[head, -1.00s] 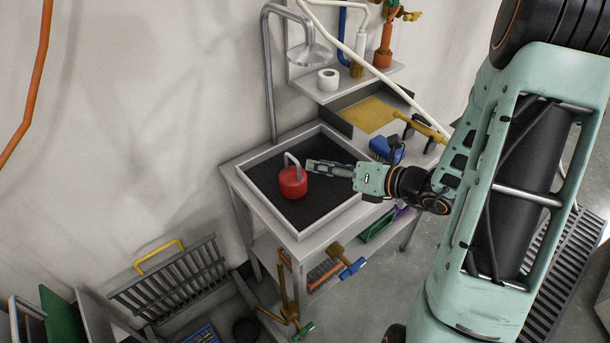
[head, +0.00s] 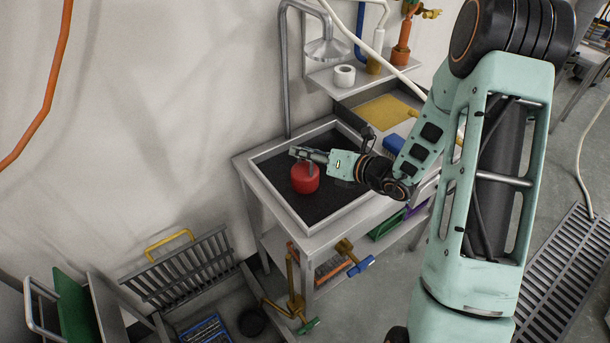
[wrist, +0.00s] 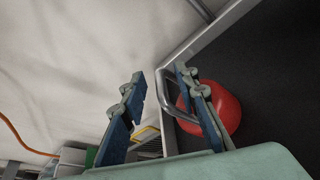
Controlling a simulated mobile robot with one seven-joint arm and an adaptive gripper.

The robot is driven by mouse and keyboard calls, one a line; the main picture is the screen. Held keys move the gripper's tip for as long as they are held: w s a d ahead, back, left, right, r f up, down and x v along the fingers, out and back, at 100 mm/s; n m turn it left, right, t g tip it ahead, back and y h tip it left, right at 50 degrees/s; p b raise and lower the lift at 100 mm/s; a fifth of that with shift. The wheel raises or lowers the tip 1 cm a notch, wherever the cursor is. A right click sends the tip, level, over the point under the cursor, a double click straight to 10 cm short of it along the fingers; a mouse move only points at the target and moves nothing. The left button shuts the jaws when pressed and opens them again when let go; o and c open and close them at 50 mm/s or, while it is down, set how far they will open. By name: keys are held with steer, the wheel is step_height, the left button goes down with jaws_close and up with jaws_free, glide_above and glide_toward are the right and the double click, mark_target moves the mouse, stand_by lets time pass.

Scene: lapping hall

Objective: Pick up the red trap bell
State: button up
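The red trap bell (head: 305,178) sits on the dark mat in the framed tray (head: 322,224) on the grey bench. Its bent grey handle (wrist: 170,120) shows in the wrist view, where the red body (wrist: 228,106) lies partly behind the right finger. My gripper (head: 306,154) is at the top of the bell, over the handle. In the wrist view my gripper (wrist: 158,78) has its two fingers well apart. The handle appears between them, closer to the right finger. I cannot tell whether a finger touches it.
A shower head (head: 326,50) on a bent pipe stands behind the tray. A white roll (head: 344,76) sits on the shelf above. A yellow-floored tray (head: 380,110) lies to the right. A grey rack (head: 182,272) stands at lower left.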

steer(key=shift+c, duration=0.5)
jaws_close()
steer(key=shift+w, duration=0.1)
